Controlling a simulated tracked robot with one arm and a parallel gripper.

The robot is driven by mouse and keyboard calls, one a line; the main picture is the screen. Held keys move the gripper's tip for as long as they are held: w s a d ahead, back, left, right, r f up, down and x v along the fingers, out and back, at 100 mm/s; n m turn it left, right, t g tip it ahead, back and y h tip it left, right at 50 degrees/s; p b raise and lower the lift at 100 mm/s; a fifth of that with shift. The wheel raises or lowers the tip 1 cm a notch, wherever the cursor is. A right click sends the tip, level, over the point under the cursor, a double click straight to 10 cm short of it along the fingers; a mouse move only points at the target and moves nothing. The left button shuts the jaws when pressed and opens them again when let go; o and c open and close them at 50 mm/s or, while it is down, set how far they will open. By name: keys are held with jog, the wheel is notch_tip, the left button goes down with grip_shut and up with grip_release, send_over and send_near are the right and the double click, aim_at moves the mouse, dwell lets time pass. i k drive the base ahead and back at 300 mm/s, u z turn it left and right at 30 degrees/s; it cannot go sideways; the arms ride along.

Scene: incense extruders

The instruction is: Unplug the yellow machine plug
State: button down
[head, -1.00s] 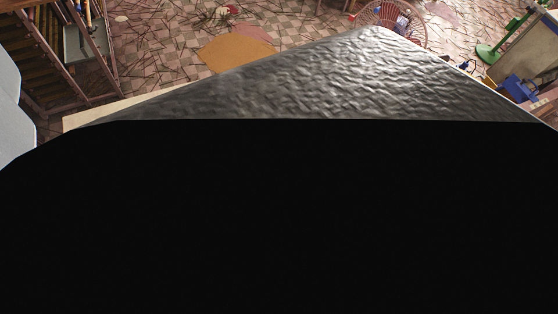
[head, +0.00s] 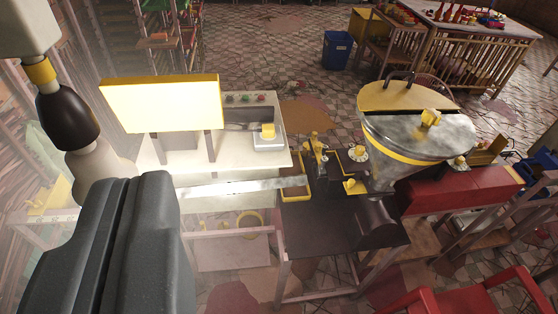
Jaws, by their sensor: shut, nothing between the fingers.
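A machine with a yellow-framed panel (head: 162,104) stands at the left centre. I cannot pick out a yellow plug for certain among these. My gripper's fingers are not visible. A large dark grey body at the lower left blocks part of the view, and I cannot tell what it is.
A blue bin (head: 338,50) and a table (head: 480,25) are at the back. Patterned floor (head: 265,55) is open behind the machines. Shelving lines the left side.

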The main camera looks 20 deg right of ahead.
aim_at(267, 130)
jog(key=k, duration=0.95)
jog(key=z, duration=0.3)
jog(key=i, duration=1.65)
jog(key=u, duration=0.05)
